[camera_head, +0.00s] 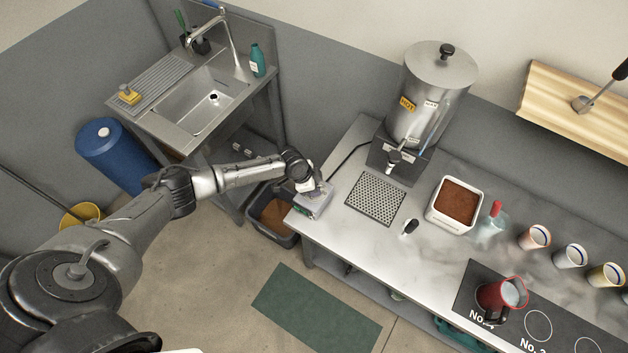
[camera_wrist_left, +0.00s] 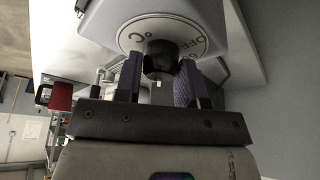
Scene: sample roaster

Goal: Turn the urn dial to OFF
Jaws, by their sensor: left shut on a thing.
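The urn dial is a black knob (camera_wrist_left: 160,62) in front of a pale round plate (camera_wrist_left: 128,38) marked "OFF" and "°C" in the left wrist view. The plate is on a grey box (camera_head: 312,206) at the counter's left end. My left gripper (camera_wrist_left: 159,82) is shut on the knob, with a purple finger on either side of it. In the head view the gripper (camera_head: 308,189) reaches the box, and the knob is hidden. I cannot tell which mark the knob points to. The steel urn (camera_head: 432,95), with a "HOT" label and a tap, stands farther back. My right gripper is not in view.
A perforated drip tray (camera_head: 375,199), a small black-handled item (camera_head: 411,226) and a white container of brown grounds (camera_head: 457,202) are on the counter. A red jug (camera_head: 497,293) and several cups stand farther right. A dark bin (camera_head: 272,214) is below the box.

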